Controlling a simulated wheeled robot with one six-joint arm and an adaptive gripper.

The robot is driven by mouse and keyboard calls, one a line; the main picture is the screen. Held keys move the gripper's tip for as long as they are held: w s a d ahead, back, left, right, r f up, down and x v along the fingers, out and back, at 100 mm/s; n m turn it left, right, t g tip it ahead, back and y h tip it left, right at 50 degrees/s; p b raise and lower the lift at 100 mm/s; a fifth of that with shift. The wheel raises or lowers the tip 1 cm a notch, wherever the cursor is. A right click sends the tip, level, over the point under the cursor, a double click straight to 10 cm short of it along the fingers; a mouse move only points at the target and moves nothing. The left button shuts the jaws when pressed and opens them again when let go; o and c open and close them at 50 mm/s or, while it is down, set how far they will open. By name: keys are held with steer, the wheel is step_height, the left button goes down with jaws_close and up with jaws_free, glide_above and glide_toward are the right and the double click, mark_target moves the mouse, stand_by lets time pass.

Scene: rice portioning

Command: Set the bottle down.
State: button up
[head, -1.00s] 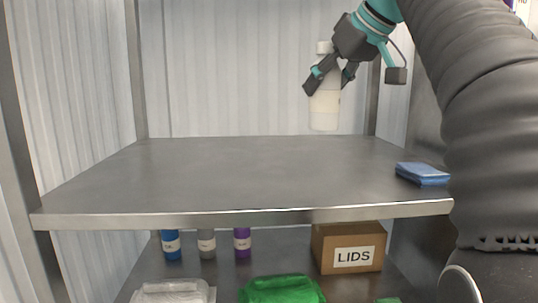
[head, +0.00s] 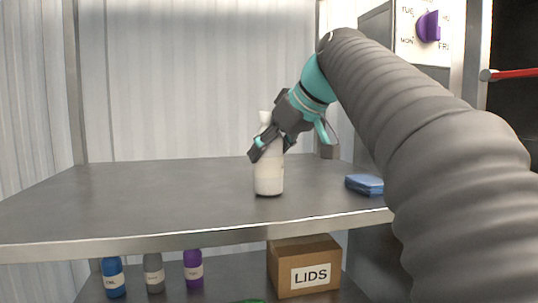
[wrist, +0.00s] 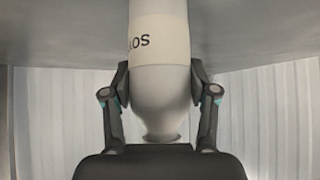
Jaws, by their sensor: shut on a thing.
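The white bottle (head: 268,181) is upright over the right-hand part of the grey metal shelf top. Its base is at or just above the surface; I cannot tell if it touches. My gripper (head: 266,146) is shut around the bottle's upper part, with the narrow top showing above the fingers. In the wrist view the bottle (wrist: 160,55) runs between both fingers of my gripper (wrist: 160,88), its narrow end toward the palm side. Part of a dark printed label shows there, ending in "OS". The shelf top (head: 130,195) is otherwise bare around the bottle.
A blue folded cloth or sponge (head: 364,184) lies right of the bottle. Below are a LIDS box (head: 304,267) and blue (head: 114,280), grey (head: 154,274) and purple (head: 193,270) bottles. A dial panel (head: 420,30) is at upper right. The shelf's left side is free.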

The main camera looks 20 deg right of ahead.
steer(key=shift+f, duration=0.15)
steer(key=o, duration=1.4)
steer(key=shift+r, duration=0.3)
steer(key=p+v, duration=0.2)
steer(key=v, duration=0.9)
steer(key=shift+s+r, duration=0.2)
steer(key=shift+s, duration=0.2)
steer(key=shift+d, duration=0.1)
